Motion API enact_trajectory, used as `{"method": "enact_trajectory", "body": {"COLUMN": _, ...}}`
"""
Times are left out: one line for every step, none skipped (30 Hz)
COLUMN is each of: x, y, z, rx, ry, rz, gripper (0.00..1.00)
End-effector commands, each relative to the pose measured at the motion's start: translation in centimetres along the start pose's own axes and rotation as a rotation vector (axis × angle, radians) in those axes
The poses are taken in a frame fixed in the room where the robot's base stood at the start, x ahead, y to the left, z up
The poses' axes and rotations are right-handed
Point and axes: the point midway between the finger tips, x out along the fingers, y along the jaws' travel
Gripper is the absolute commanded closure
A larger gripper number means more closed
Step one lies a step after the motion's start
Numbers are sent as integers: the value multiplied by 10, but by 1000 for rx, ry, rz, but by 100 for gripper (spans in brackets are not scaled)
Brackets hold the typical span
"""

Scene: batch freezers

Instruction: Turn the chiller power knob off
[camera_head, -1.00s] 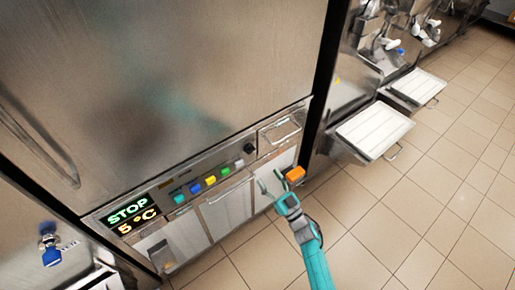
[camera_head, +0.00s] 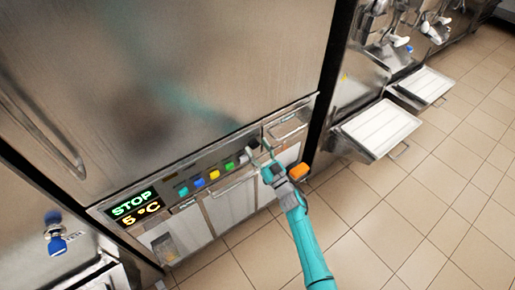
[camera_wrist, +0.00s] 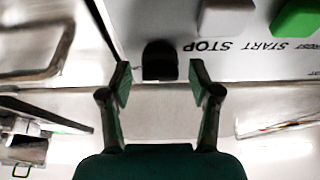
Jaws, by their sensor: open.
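The chiller (camera_head: 170,90) is a large steel cabinet with a control strip low on its front. Its display (camera_head: 135,211) reads STOP and 5 °C. The black power knob (camera_wrist: 160,62) is at the end of the button row, ahead of my gripper (camera_wrist: 160,84) in the wrist view. The open fingers stand on the left and right of the knob's near part, with gaps at both sides; I cannot tell whether they touch it. In the head view my gripper (camera_head: 258,157) is at the right end of the strip and partly hides the knob.
Green, yellow, blue and teal buttons (camera_head: 214,175) lie left of the knob; white (camera_wrist: 228,16) and green (camera_wrist: 297,18) buttons show in the wrist view. A handle (camera_head: 287,128) is right of it. White trays (camera_head: 378,128) jut out at right. The tiled floor (camera_head: 430,220) is clear.

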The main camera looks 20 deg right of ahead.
Motion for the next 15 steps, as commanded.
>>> {"method": "enact_trajectory", "body": {"x": 0, "y": 0, "z": 0, "rx": 0, "ry": 0, "rz": 0, "gripper": 38}}
{"method": "enact_trajectory", "body": {"x": 0, "y": 0, "z": 0, "rx": 0, "ry": 0, "rz": 0, "gripper": 38}}
{"method": "enact_trajectory", "body": {"x": 0, "y": 0, "z": 0, "rx": 0, "ry": 0, "rz": 0, "gripper": 38}}
{"method": "enact_trajectory", "body": {"x": 0, "y": 0, "z": 0, "rx": 0, "ry": 0, "rz": 0, "gripper": 38}}
{"method": "enact_trajectory", "body": {"x": 0, "y": 0, "z": 0, "rx": 0, "ry": 0, "rz": 0, "gripper": 38}}
{"method": "enact_trajectory", "body": {"x": 0, "y": 0, "z": 0, "rx": 0, "ry": 0, "rz": 0, "gripper": 38}}
{"method": "enact_trajectory", "body": {"x": 0, "y": 0, "z": 0, "rx": 0, "ry": 0, "rz": 0, "gripper": 43}}
{"method": "enact_trajectory", "body": {"x": 0, "y": 0, "z": 0, "rx": 0, "ry": 0, "rz": 0, "gripper": 50}}
{"method": "enact_trajectory", "body": {"x": 0, "y": 0, "z": 0, "rx": 0, "ry": 0, "rz": 0, "gripper": 60}}
{"method": "enact_trajectory", "body": {"x": 0, "y": 0, "z": 0, "rx": 0, "ry": 0, "rz": 0, "gripper": 68}}
{"method": "enact_trajectory", "body": {"x": 0, "y": 0, "z": 0, "rx": 0, "ry": 0, "rz": 0, "gripper": 75}}
{"method": "enact_trajectory", "body": {"x": 0, "y": 0, "z": 0, "rx": 0, "ry": 0, "rz": 0, "gripper": 85}}
{"method": "enact_trajectory", "body": {"x": 0, "y": 0, "z": 0, "rx": 0, "ry": 0, "rz": 0, "gripper": 92}}
{"method": "enact_trajectory", "body": {"x": 0, "y": 0, "z": 0, "rx": 0, "ry": 0, "rz": 0, "gripper": 96}}
{"method": "enact_trajectory", "body": {"x": 0, "y": 0, "z": 0, "rx": 0, "ry": 0, "rz": 0, "gripper": 96}}
